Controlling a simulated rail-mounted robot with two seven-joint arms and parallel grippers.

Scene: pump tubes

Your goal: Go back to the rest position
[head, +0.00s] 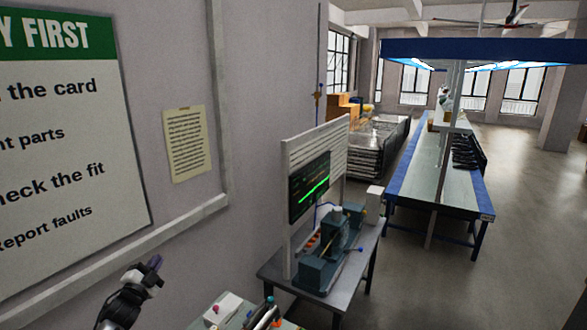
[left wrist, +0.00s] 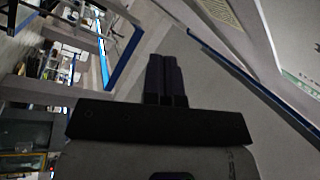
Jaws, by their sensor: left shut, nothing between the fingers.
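My left gripper (head: 154,264) is at the lower left of the head view, raised in front of the wall below the large sign. Its fingers point up and to the right. In the left wrist view the two dark fingers (left wrist: 163,78) lie close together with nothing between them. It touches nothing that I can see. My right gripper is in neither view.
A grey table (head: 268,270) with a pump rig (head: 325,255) and a screen panel (head: 310,190) stands by the wall. A nearer worktop (head: 235,318) with small parts shows at the bottom edge. A long blue-edged bench (head: 425,185) stands at the right, with open floor (head: 530,230) beside it.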

